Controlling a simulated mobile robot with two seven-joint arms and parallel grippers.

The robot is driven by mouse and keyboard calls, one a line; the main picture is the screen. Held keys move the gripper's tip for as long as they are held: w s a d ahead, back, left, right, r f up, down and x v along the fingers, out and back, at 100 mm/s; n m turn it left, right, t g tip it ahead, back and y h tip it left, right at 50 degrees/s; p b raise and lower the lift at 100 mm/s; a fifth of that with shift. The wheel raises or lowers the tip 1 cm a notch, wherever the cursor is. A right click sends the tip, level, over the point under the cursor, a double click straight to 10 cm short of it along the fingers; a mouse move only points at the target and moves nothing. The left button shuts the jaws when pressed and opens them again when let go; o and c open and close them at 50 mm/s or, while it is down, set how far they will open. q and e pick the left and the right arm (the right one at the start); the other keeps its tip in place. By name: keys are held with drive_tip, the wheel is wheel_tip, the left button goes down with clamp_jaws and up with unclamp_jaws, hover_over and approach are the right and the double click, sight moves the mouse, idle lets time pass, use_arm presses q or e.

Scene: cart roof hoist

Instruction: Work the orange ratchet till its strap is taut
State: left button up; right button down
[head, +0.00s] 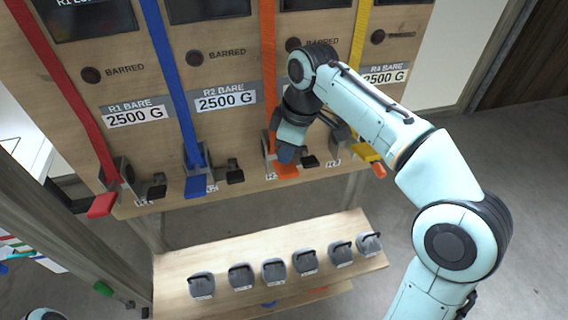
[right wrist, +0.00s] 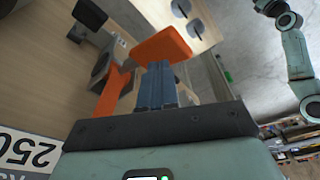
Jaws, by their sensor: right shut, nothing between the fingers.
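The orange ratchet's handle (head: 287,170) sticks out low on the wooden panel, third from the left. Its orange strap (head: 267,85) runs up the panel from it and is partly hidden by my right arm. My right gripper (head: 287,153) is shut and empty, right at the handle. In the right wrist view the closed fingertips (right wrist: 157,68) end just under the flat orange handle end (right wrist: 162,45). Whether they touch it I cannot tell. The orange strap or lever part (right wrist: 112,92) shows beside the fingers. My left gripper is not in view.
Red (head: 102,205), blue (head: 196,186) and yellow (head: 366,152) ratchet handles stand along the same panel edge, the yellow one close to my right arm. Below is a wooden shelf (head: 185,262) with several grey weights (head: 275,272). Bare floor lies at the right.

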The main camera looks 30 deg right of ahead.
sight(289, 167)
drive_tip(key=shift+s+f+b, duration=0.2)
drive_tip(key=shift+f+b, duration=0.7)
drive_tip(key=shift+f, duration=0.65)
drive_tip(key=shift+s+f+b, duration=0.15)
drive_tip(key=shift+f+b, duration=0.7)
drive_tip(key=shift+f, duration=0.65)
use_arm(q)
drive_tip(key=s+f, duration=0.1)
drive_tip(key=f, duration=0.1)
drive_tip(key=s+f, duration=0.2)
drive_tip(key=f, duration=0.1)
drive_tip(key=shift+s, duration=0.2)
use_arm(e)
drive_tip(key=shift+f, duration=0.4)
drive_tip(key=shift+w+f+b, duration=0.1)
drive_tip(key=shift+f+b, duration=0.4)
drive_tip(key=shift+f, duration=0.2)
drive_tip(key=shift+r+p, duration=0.45)
drive_tip(key=shift+r, duration=0.15)
drive_tip(key=r+p, duration=0.1)
drive_tip(key=r, duration=0.1)
drive_tip(key=r+p, duration=0.2)
drive_tip(key=r, duration=0.1)
drive_tip(key=r+p, duration=0.2)
drive_tip(key=shift+w+r, duration=0.15)
drive_tip(key=shift+w, duration=0.2)
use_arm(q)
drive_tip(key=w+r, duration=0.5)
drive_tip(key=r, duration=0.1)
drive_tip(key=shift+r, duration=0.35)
